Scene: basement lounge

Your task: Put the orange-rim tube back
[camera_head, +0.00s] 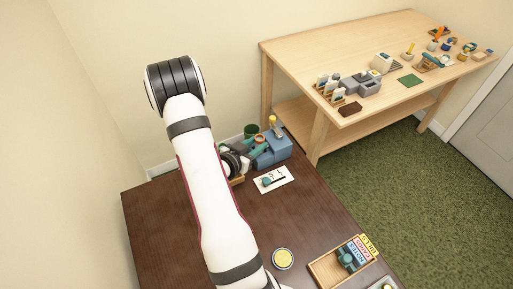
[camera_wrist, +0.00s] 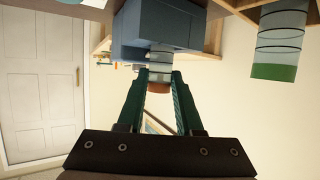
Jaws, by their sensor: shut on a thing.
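The orange-rim tube (camera_wrist: 160,63) is a clear cylinder with an orange-brown rim, held between my gripper's green fingers (camera_wrist: 160,77) in the wrist view. In the head view its orange rim (camera_head: 260,138) shows at the tips of my gripper (camera_head: 258,148). The tube is beside or in front of a blue block (camera_wrist: 128,36); I cannot tell whether its far end is in an opening. The blue block (camera_head: 276,150) stands at the far edge of the dark table.
A green-rimmed vessel (camera_wrist: 281,45) stands near the tube. A yellow-topped item (camera_head: 273,124) is at the block. A white card (camera_head: 278,186) with a small tool, a round yellow-topped item (camera_head: 283,259) and a wooden tray (camera_head: 313,268) are on the dark table (camera_head: 160,225). A light wooden bench (camera_head: 310,60) stands behind.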

